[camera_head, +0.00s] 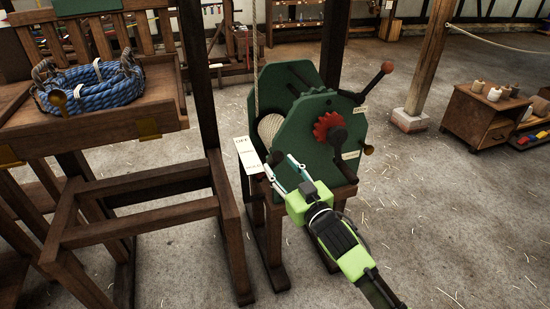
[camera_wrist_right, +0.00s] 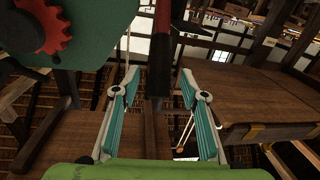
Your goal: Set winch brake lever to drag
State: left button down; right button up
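The winch (camera_head: 285,100) has dark green side plates, a rope drum and a red toothed wheel (camera_head: 330,128), and stands on a wooden frame. A white label plate (camera_head: 248,155) is on its left side; its top word looks like OFF, and the lower words are too small to read. My right gripper (camera_head: 279,163) is open just right of this plate, near the winch's lower edge. In the right wrist view, a dark upright bar (camera_wrist_right: 160,65) with red near its top shows between the open fingers. I cannot tell whether it is the brake lever. My left gripper is not in view.
A crank handle with a brown knob (camera_head: 387,68) sticks out at the winch's upper right. A wooden stand with a blue rope coil (camera_head: 90,88) is at the left. A low cabinet (camera_head: 470,115) stands at the far right. The floor at the front right is clear.

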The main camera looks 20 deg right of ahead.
jog(key=shift+w+a, duration=0.2)
jog(key=shift+w, duration=0.85)
jog(key=shift+w+a, duration=0.15)
jog(key=shift+w, duration=0.9)
grip_shut()
